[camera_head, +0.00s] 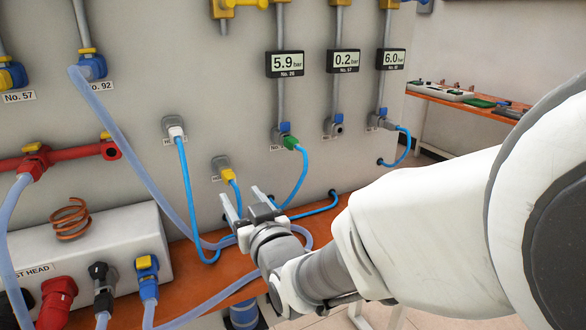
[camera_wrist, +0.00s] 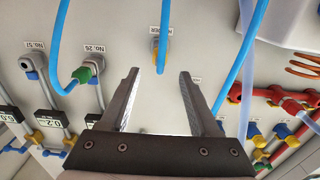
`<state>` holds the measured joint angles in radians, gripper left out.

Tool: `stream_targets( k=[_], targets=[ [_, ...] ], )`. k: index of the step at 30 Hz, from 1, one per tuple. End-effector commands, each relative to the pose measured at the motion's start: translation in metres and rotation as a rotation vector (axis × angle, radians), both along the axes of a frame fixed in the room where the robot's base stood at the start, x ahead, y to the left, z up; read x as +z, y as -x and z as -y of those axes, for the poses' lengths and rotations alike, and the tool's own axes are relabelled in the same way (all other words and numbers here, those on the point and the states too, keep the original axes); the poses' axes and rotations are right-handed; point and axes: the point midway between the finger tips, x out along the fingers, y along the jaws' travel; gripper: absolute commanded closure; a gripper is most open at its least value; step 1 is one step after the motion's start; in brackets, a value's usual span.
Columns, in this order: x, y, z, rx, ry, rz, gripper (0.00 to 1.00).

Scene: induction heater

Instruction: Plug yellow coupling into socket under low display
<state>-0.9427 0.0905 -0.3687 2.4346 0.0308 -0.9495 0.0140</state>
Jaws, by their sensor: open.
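The yellow coupling (camera_head: 228,175) sits in a grey holder on the wall panel, with a blue hose hanging from it. It also shows in the wrist view (camera_wrist: 156,43), partly hidden by its hose. My gripper (camera_head: 243,196) is open and empty just below and right of it. In the wrist view my fingertips (camera_wrist: 160,73) point towards the coupling, apart from it. The low display (camera_head: 343,61) reads 0.2 bar, No. 57. The socket (camera_head: 335,128) under it is empty; it shows in the wrist view (camera_wrist: 30,66) at the left.
A green coupling (camera_head: 291,142) is plugged in under the 5.9 bar display (camera_head: 285,64). A white coupling (camera_head: 176,131) with a blue hose sits in another holder. Blue hoses hang around my gripper. The white test head box (camera_head: 95,245) stands on the orange bench (camera_head: 195,292).

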Motion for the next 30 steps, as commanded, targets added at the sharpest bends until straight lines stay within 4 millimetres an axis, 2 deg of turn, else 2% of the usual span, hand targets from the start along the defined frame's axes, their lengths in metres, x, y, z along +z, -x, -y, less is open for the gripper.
stream_targets(
  k=[8,22,30],
  targets=[
    [0.001,-0.005,-0.003,0.000,0.001,-0.001,0.38],
    [-0.003,-0.058,-0.034,-0.001,0.000,0.000,0.38],
    [-0.001,-0.075,-0.045,-0.001,0.001,-0.001,0.38]
  ],
)
